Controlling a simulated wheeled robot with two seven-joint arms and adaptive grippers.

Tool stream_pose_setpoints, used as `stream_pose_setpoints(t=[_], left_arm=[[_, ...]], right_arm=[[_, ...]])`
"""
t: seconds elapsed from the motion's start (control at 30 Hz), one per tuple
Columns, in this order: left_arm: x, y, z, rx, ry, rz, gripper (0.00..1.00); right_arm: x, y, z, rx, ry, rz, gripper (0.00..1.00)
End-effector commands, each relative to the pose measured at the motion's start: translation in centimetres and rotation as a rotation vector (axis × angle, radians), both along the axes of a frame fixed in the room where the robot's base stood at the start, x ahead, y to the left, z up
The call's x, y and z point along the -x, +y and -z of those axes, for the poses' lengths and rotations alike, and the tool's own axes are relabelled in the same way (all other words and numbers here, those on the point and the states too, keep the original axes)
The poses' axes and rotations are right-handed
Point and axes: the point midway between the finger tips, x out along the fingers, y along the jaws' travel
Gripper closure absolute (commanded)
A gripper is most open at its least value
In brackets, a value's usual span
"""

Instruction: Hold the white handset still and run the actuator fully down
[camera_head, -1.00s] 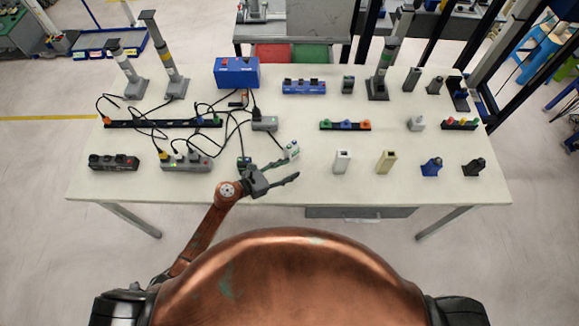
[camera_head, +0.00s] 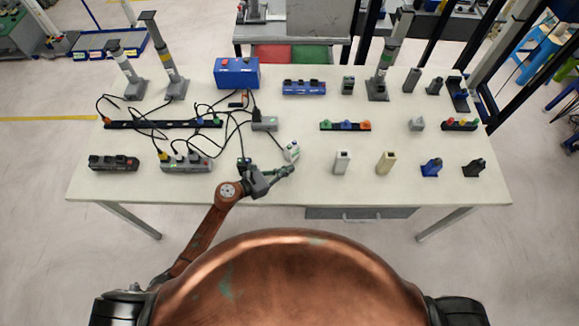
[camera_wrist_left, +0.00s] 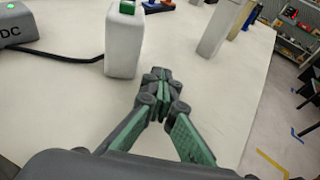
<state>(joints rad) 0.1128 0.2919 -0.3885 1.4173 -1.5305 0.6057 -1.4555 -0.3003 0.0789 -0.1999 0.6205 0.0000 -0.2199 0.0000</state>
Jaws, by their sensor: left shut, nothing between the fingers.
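The white handset (camera_head: 291,152) stands upright near the table's front, and a green button shows on its top in the left wrist view (camera_wrist_left: 122,45). My left gripper (camera_head: 289,169) is shut and empty just in front of the handset. In the left wrist view its closed fingertips (camera_wrist_left: 160,78) are to the right of the handset's base, with no clear grip on it. Grey actuator columns (camera_head: 170,62) stand at the back left, and another column (camera_head: 381,68) stands at the back right. I cannot tell which one the handset drives. My right gripper is out of view.
A grey box marked DC (camera_wrist_left: 15,28) has a black cable running to the handset. Black cables cross the left half of the table. A white block (camera_head: 342,162) and a beige block (camera_head: 386,162) stand right of the handset. The front edge between them is clear.

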Motion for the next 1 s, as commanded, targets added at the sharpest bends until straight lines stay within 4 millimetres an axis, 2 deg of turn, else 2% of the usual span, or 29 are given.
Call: stream_pose_setpoints(t=[0.13,0.9,1.0], left_arm=[[0.01,0.01,0.01,0.000,0.000,0.000,0.99],[0.01,0.01,0.01,0.000,0.000,0.000,0.46],[0.00,0.00,0.01,0.000,0.000,0.000,0.42]], right_arm=[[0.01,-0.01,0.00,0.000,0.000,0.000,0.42],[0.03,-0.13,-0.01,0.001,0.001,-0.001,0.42],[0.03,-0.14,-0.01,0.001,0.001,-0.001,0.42]])
